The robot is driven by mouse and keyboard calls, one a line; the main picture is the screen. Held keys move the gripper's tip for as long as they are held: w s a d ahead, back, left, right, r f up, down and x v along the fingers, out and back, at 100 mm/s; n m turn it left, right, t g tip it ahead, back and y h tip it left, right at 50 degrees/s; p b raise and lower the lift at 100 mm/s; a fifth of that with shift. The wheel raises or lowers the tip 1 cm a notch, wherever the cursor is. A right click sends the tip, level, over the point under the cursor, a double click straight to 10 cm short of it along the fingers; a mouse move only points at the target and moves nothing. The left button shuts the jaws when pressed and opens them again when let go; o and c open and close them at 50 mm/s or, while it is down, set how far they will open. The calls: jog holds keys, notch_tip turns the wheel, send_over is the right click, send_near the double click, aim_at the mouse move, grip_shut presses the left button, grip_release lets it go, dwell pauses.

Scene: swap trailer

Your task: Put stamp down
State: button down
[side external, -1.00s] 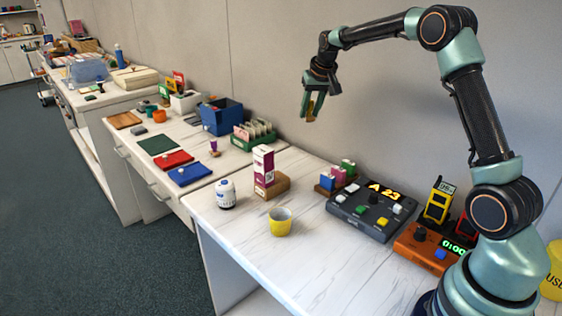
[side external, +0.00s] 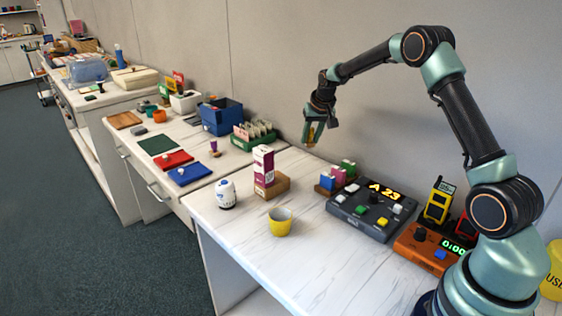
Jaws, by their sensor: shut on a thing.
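My gripper (side external: 311,143) is shut on a small amber-brown thing (side external: 311,134), likely the stamp. Its lower end is partly hidden by the fingers. My gripper is in the air, fingers pointing down, above the counter and to the right of the green rack of cards. A gap shows between the held thing and the counter behind. Another stamp-like piece with a purple top (side external: 214,147) stands on the counter right of the coloured pads. A red pad (side external: 175,161), a blue pad (side external: 190,174) and a dark green pad (side external: 158,145) lie flat there.
A green card rack (side external: 246,142) and a blue box (side external: 222,118) stand at the back. A tall white-and-magenta carton (side external: 263,167), a white canister (side external: 226,194) and a yellow cup (side external: 280,222) stand nearer. A grey control panel (side external: 345,209) lies to the right.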

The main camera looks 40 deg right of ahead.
notch_tip(320, 180, down, 11)
jog(key=shift+r, duration=0.1)
dwell(0.4)
jog(key=c, duration=0.6)
grip_release()
jog(key=shift+f, duration=0.2)
jog(key=shift+r, duration=0.1)
